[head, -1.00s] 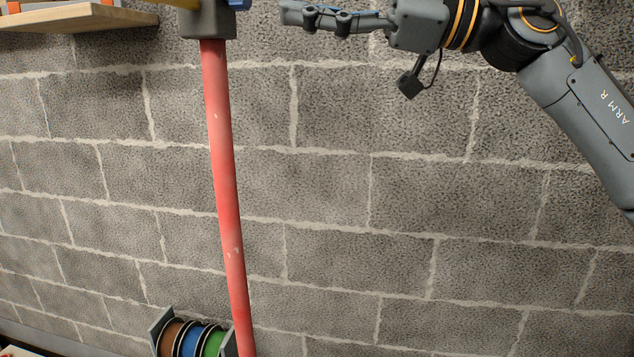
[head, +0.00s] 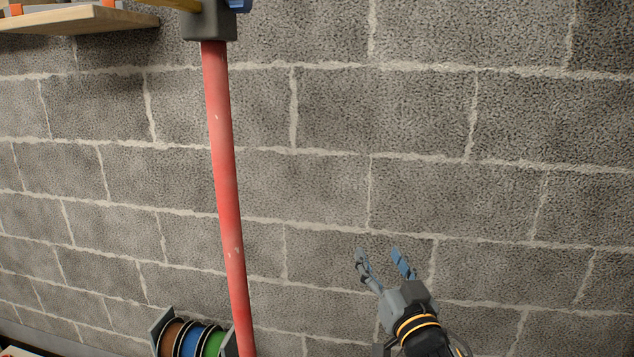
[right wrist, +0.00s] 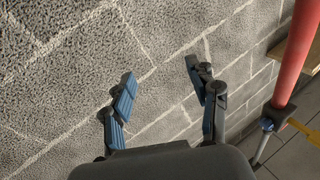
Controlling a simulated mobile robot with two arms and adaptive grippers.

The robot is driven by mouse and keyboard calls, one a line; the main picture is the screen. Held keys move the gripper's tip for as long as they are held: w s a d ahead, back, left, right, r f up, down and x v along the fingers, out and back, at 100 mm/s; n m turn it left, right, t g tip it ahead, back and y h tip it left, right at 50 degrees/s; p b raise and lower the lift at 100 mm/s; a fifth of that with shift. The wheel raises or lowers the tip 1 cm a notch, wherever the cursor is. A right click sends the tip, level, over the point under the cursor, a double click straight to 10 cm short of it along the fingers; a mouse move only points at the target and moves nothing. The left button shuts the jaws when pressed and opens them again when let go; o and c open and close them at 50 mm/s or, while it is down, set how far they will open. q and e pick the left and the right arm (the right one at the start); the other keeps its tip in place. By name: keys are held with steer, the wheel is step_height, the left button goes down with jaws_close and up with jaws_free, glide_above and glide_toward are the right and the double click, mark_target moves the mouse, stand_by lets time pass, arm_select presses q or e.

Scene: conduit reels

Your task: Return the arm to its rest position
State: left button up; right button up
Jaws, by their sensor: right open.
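My right gripper (head: 382,262) is low in the right half of the head view, pointing up, in front of the block wall. It is open and empty. In the right wrist view its two blue-padded fingers (right wrist: 162,98) stand apart with only wall between them. The red conduit (head: 222,160) runs down the wall to the left of the gripper, well apart from it. The conduit also shows at the right edge of the right wrist view (right wrist: 297,55). My left gripper is not in view.
A grey box (head: 209,22) with a blue part sits at the conduit's top. A wooden shelf (head: 85,20) is at the upper left. A rack of brown, blue and green reels (head: 190,338) stands at the bottom left. The wall area right of the conduit is clear.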

steer(key=s+d+f+g+h, duration=0.2)
steer(key=s+d+f+g, duration=0.15)
steer(key=s+f, duration=0.55)
steer(key=s+d+f+g+h, duration=0.25)
steer(key=s+f+g, duration=0.2)
steer(key=f, duration=0.95)
steer(key=s+d+f+g, duration=0.1)
steer(key=s+f+g, duration=0.25)
steer(key=s, duration=0.35)
steer(key=s+d+f+n+g, duration=0.1)
steer(key=s+f+g, duration=0.1)
steer(key=s+f, duration=0.35)
steer(key=s+d+f+g, duration=0.1)
steer(key=s+f+g, duration=0.1)
steer(key=s, duration=0.7)
step_height(320, 180, down, 22)
steer(key=g+p, duration=0.2)
steer(key=s+d+f+p, duration=0.1)
steer(key=s+d+f, duration=0.2)
steer(key=s+f, duration=1.3)
steer(key=shift+s+f+n+g, duration=0.35)
steer(key=shift+s+g, duration=0.1)
steer(key=shift+s, duration=0.45)
